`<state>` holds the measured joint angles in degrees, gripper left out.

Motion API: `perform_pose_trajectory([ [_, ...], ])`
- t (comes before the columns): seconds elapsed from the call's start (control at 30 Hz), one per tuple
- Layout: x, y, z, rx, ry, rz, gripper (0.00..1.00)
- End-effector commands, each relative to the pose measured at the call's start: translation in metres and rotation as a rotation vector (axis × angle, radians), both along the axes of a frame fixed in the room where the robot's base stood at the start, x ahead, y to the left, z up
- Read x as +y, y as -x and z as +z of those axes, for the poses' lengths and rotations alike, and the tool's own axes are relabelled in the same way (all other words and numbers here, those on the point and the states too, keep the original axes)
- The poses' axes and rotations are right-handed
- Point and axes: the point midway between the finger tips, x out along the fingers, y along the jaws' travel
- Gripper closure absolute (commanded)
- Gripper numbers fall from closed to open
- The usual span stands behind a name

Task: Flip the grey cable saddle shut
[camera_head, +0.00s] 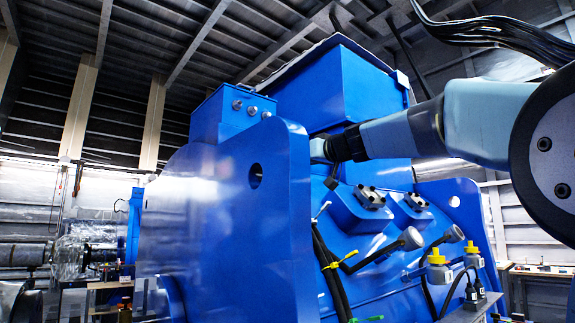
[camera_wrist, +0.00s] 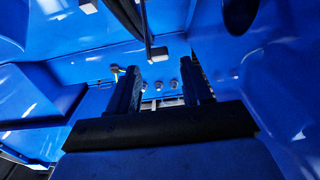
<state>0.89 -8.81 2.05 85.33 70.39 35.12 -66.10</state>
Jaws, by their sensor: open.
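My gripper (camera_wrist: 160,68) is open in the wrist view, with two dark fingers apart and nothing held between them. In the head view my gripper (camera_head: 331,178) is small and dark, in front of the blue motor housing (camera_head: 225,210) and above the black cables (camera_head: 328,265). I cannot pick out the grey cable saddle for certain. A small grey block (camera_wrist: 158,54) shows just beyond the fingertips in the wrist view, on a thin dark bar; I cannot tell whether it is the saddle or whether a finger touches it.
A blue side plate with a hole (camera_wrist: 237,72) stands close at right in the wrist view. Black cables (camera_wrist: 126,14) cross the wrist view's top.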

Motion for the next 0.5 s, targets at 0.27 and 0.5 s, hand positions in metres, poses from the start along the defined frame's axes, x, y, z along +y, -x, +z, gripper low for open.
perform_pose_trajectory([
  [0.27, 0.026, -0.039, 0.000, 0.000, 0.000, 0.000, 0.51],
  [0.5, 0.037, -0.057, 0.000, 0.001, 0.001, -0.001, 0.51],
])
